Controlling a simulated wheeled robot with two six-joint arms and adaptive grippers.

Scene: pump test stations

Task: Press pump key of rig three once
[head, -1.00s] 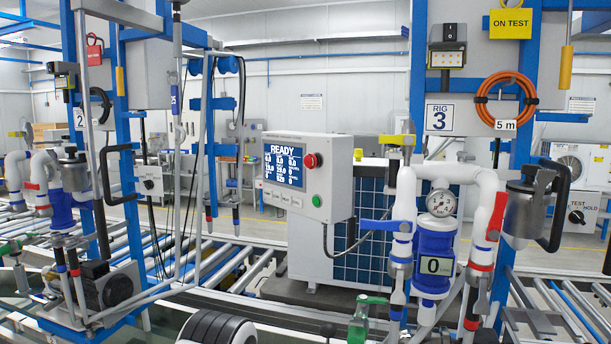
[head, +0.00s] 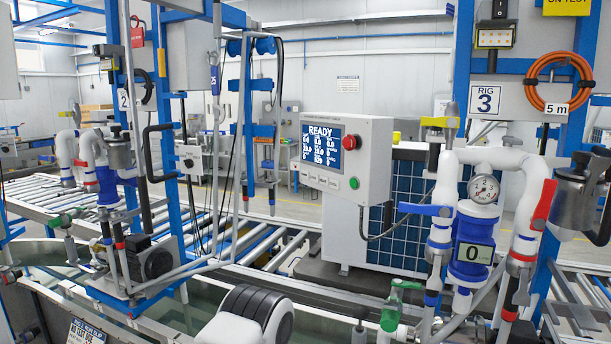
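The rig three sign (head: 486,99) hangs on a blue post at the right. Left of it stands a grey control box (head: 376,165) with a blue screen (head: 321,146) reading READY. The box carries a red button (head: 351,142), a green button (head: 354,183) and a row of small keys (head: 321,180) under the screen. Their labels are too small to read, so I cannot tell which one is the pump key. A blue meter (head: 470,265) on the rig's white pipes reads 0. A black and white rounded part at the bottom middle seems to be mine. Neither gripper shows.
A green-handled valve (head: 400,300) stands in front, below the control box. A pressure gauge (head: 484,189) and red lever (head: 544,204) sit on the right pipes. Rig two's pipes and motor (head: 150,258) stand at the left, above a glass-sided tank (head: 60,255).

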